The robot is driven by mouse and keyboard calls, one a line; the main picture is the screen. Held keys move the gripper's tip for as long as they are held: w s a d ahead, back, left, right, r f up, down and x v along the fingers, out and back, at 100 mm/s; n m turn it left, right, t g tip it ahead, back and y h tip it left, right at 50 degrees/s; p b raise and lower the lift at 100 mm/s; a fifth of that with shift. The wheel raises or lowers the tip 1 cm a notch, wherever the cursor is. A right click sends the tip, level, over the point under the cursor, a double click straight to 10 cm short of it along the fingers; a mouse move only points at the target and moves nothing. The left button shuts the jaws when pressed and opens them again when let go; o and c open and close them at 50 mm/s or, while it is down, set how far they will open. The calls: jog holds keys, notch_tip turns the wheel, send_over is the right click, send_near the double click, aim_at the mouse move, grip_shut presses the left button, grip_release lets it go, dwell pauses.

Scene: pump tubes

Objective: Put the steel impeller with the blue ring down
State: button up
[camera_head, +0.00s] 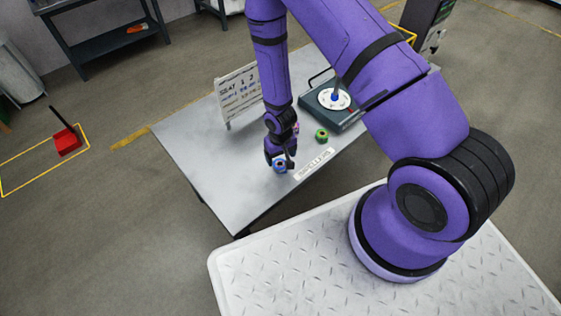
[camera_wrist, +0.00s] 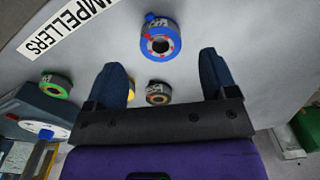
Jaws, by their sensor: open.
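The steel impeller with the blue ring (camera_head: 280,168) appears to lie flat on the grey table near its front edge. In the wrist view the same impeller (camera_wrist: 160,42) shows its round bore and small red marks, just beyond the fingertips and between their lines. My gripper (camera_head: 281,158) is right above it in the head view, pointing down. In the wrist view my gripper (camera_wrist: 161,62) has its two dark fingers wide apart with nothing held between them. I cannot tell the exact height of the fingertips above the impeller.
A green-ringed impeller (camera_wrist: 56,86) and an orange-marked one (camera_wrist: 158,93) are nearby; a yellow-ringed one (camera_wrist: 130,84) is partly hidden by a finger. An IMPELLERS label (camera_head: 314,163) lies alongside. A dark pump unit (camera_head: 313,112) and a white sign (camera_head: 238,92) stand behind. The table's left is clear.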

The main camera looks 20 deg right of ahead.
notch_tip(320, 180, up, 7)
dwell(0.3)
jog(key=d+r+t, duration=0.1)
jog(key=d+r, duration=0.1)
jog(key=r, duration=1.3)
jog(key=d+r+t, duration=0.2)
jog(key=r, duration=1.3)
jog(key=s+d+r+t, duration=0.2)
jog(key=s+d+r, duration=0.1)
jog(key=s+r, duration=1.7)
jog(key=shift+s+r+m, duration=0.15)
jog(key=shift+s+m, duration=0.15)
jog(key=shift+s, duration=0.05)
